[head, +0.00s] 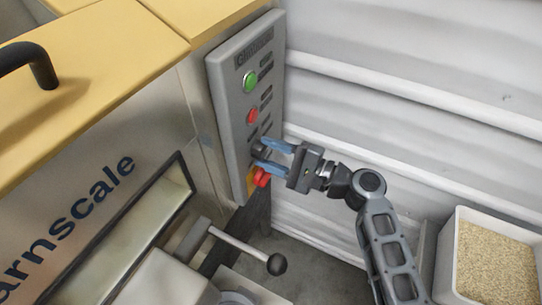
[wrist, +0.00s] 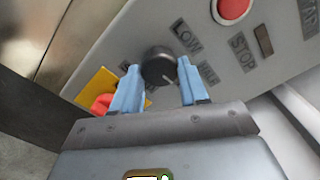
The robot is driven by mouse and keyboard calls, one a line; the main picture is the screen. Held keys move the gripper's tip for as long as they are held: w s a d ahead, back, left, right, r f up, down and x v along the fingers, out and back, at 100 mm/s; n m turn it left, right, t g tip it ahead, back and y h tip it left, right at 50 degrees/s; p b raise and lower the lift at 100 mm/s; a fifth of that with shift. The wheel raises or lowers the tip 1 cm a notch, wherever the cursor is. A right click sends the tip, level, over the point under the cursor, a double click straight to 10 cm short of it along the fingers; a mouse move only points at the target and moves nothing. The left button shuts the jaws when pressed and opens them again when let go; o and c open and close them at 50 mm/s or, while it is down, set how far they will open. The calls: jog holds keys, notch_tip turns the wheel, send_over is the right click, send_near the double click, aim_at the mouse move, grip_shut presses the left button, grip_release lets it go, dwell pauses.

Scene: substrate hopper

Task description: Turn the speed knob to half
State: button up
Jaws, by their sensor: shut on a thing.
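The dark round speed knob (wrist: 158,64) sits on the grey control panel (wrist: 213,55), with a short pale mark low on its face. The knob also shows in the head view (head: 258,149), partly hidden by my fingers. My gripper (wrist: 159,78) has its two blue fingers on either side of the knob and is shut on it. It reaches the panel from the right in the head view (head: 268,154). A "LOW" label (wrist: 187,36) is beside the knob.
A red button on a yellow plate (head: 251,182) is just below the knob. A green button (head: 250,81) and a red button (head: 252,116) are above. A ball-ended lever (head: 246,249) sticks out below left. A bin of grains (head: 456,268) stands at the lower right.

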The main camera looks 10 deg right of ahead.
jog(key=n+b, duration=0.4)
jog(key=shift+f+b, duration=0.3)
jog(key=shift+b, duration=0.05)
jog(key=n+b, duration=0.3)
jog(key=shift+r+n+b, duration=0.2)
jog(key=shift+n+b, duration=0.1)
jog(key=shift+r, duration=0.1)
jog(key=o, duration=1.1)
jog(key=shift+c, duration=0.2)
jog(key=v, duration=0.8)
jog(key=shift+a, duration=0.1)
